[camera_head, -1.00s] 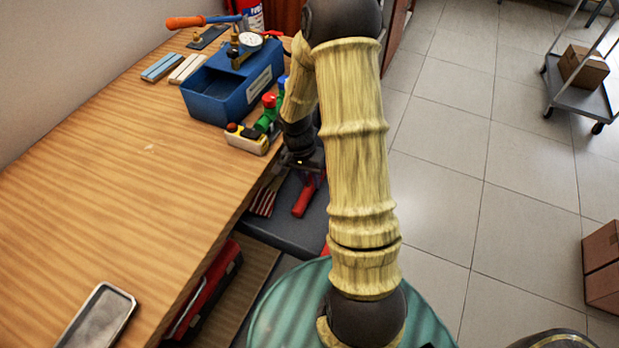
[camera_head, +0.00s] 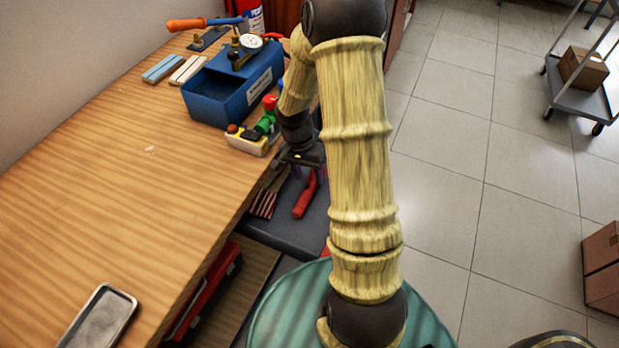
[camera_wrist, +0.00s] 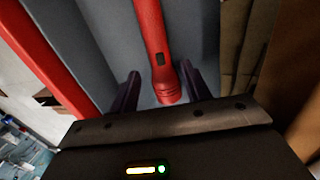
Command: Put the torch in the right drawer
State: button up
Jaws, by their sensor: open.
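A red torch (camera_head: 304,198) lies in an open grey drawer (camera_head: 282,232) that stands out from under the workbench. In the wrist view the torch (camera_wrist: 151,30) runs down the picture, its near end between my fingertips. My gripper (camera_wrist: 160,84) is open, with one dark finger on each side of that end and a visible gap around it. In the head view my gripper (camera_head: 299,170) is over the drawer, just above the torch, and my arm hides part of the drawer.
Brown strips (camera_head: 266,198) lie beside the torch. On the bench are a blue box (camera_head: 222,103), a yellow-and-white tool (camera_head: 246,141) with red and green fittings, and a metal tray (camera_head: 101,318). A red case (camera_head: 205,296) is below the bench.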

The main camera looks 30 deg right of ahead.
notch_tip(320, 180, up, 10)
jog(key=w+a, duration=0.1)
jog(key=shift+w+f+p, duration=0.25)
jog(key=shift+p, duration=0.05)
dwell(0.3)
jog(key=s+a+r+n+t+y, duration=0.1)
jog(key=s+a+r+n+t, duration=0.3)
jog(key=s+a+n, duration=0.4)
jog(key=shift+s+a+r+n, duration=0.15)
jog(key=shift+s+a+n, duration=0.2)
jog(key=shift+s+n, duration=0.85)
jog(key=shift+c, duration=1.2)
